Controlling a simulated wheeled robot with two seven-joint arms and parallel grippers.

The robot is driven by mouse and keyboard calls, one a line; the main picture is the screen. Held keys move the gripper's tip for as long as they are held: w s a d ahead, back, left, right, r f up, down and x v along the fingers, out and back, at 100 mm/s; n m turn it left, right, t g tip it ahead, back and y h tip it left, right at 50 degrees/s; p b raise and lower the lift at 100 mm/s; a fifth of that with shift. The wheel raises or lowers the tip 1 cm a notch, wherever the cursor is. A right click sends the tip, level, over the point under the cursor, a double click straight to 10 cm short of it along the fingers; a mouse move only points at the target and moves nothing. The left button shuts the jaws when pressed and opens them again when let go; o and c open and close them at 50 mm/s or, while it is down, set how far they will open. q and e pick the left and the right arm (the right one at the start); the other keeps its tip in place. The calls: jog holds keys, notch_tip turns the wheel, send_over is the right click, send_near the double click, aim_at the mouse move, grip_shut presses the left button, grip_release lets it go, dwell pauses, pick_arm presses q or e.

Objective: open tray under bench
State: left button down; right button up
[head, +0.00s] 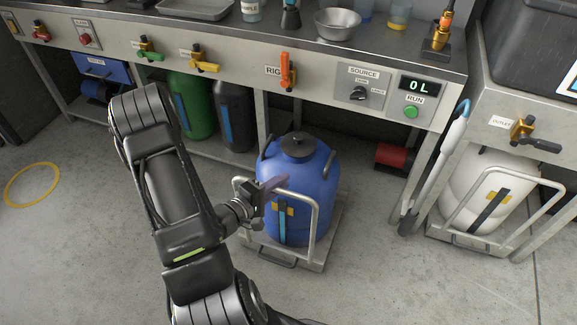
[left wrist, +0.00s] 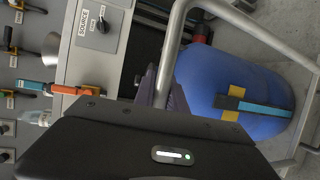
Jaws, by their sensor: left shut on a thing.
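The tray (head: 322,243) is a low metal platform that stands out in front of the bench, with a blue drum (head: 300,170) on it. A bent metal tube handle (head: 313,222) rises at its front. My left gripper (head: 274,187) is shut on the upper bar of this handle, in front of the drum. In the left wrist view the handle (left wrist: 172,45) runs up from between the fingers (left wrist: 166,92), and the drum (left wrist: 240,100) lies beyond it. My right gripper is in neither view.
The bench (head: 225,62) carries valves and a source panel (head: 360,85). Green (head: 190,105) and dark drums (head: 233,115) stand beneath it. A white drum (head: 488,185) on another tray is at right, with a leaning rod (head: 437,165) beside it. Floor at left is clear around a yellow ring (head: 32,166).

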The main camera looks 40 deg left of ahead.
pick_arm(q)
jog(key=shift+s+d, duration=0.25)
jog(key=shift+s, duration=0.45)
jog(key=c, duration=1.4)
grip_release()
jog(key=shift+o, duration=0.2)
jog(key=s+r+p, duration=0.1)
jog(key=s, duration=0.6)
jog(key=shift+s+a+r, duration=0.2)
jog(key=shift+s+a, duration=0.05)
jog(key=shift+s, duration=0.05)
